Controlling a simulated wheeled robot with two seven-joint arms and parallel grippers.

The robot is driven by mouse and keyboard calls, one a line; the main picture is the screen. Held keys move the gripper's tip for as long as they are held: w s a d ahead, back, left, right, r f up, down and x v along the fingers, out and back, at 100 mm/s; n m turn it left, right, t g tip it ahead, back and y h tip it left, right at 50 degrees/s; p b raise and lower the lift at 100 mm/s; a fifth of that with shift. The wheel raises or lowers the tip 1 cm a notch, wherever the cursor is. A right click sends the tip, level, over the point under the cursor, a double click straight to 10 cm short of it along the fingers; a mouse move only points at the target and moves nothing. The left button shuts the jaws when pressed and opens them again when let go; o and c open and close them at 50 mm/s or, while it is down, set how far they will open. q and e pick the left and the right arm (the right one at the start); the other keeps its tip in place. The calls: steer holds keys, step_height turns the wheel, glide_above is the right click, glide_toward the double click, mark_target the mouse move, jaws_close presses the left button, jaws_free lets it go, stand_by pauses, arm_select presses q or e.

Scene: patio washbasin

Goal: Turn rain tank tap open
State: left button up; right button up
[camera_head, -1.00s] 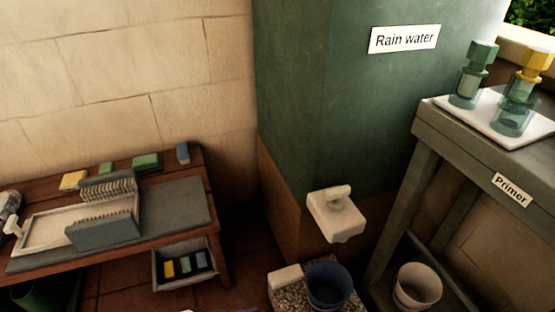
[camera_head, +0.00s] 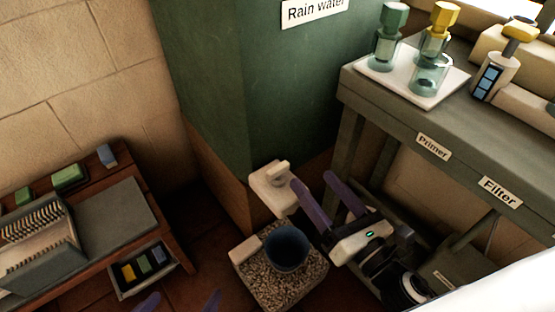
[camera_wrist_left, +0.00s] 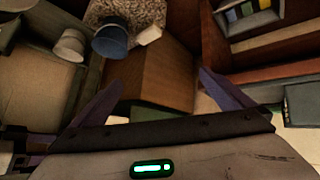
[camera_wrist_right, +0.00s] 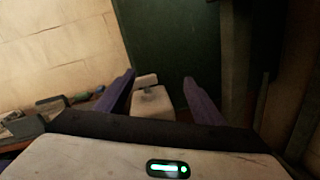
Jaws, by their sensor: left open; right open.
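The green rain tank (camera_head: 215,75) stands at the middle, with a label reading "Rain water" (camera_head: 314,12). Its white tap (camera_head: 268,187) juts out low on the front, with a small lever (camera_head: 278,168) on top. A dark blue bucket (camera_head: 287,250) stands below the tap on a gravel bed. My right gripper (camera_head: 312,182) is open and empty, just right of the tap. In the right wrist view the tap (camera_wrist_right: 151,103) shows ahead, between the spread fingers. My left gripper (camera_head: 180,300) is open and empty at the bottom edge, its fingertips just visible.
A grey table (camera_head: 375,100) at right bears a white tray (camera_head: 455,85) with pump bottles; my right arm is low beside it. A brown bench (camera_head: 170,235) with a drawer (camera_head: 145,270) stands at left. A pale block (camera_head: 243,250) lies beside the bucket.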

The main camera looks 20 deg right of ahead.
mark_target(280, 170)
steer(key=w+a+n, duration=0.1)
steer(key=w+n, duration=0.1)
steer(key=w+a+n+y+p, duration=0.1)
steer(key=w+a, duration=0.1)
steer(key=w+a+f+n+y+p, duration=0.1)
steer(key=w+a+n, duration=0.1)
steer(key=w, duration=0.1)
steer(key=shift+a+n+g, duration=0.2)
steer(key=shift+n+g, duration=0.1)
steer(key=shift+g, duration=0.1)
steer(key=shift+w+a, duration=0.25)
steer(key=shift+w, duration=0.45)
arm_select(q)
steer(key=shift+s+a+r+n+t+y, duration=0.3)
steer(key=shift+a+r+t, duration=0.1)
steer(key=shift+a+r, duration=0.3)
arm_select(e)
steer(key=shift+c, duration=0.3)
steer(key=c, duration=1)
arm_select(q)
steer(key=shift+f, duration=0.1)
arm_select(e)
steer(key=shift+y, duration=0.3)
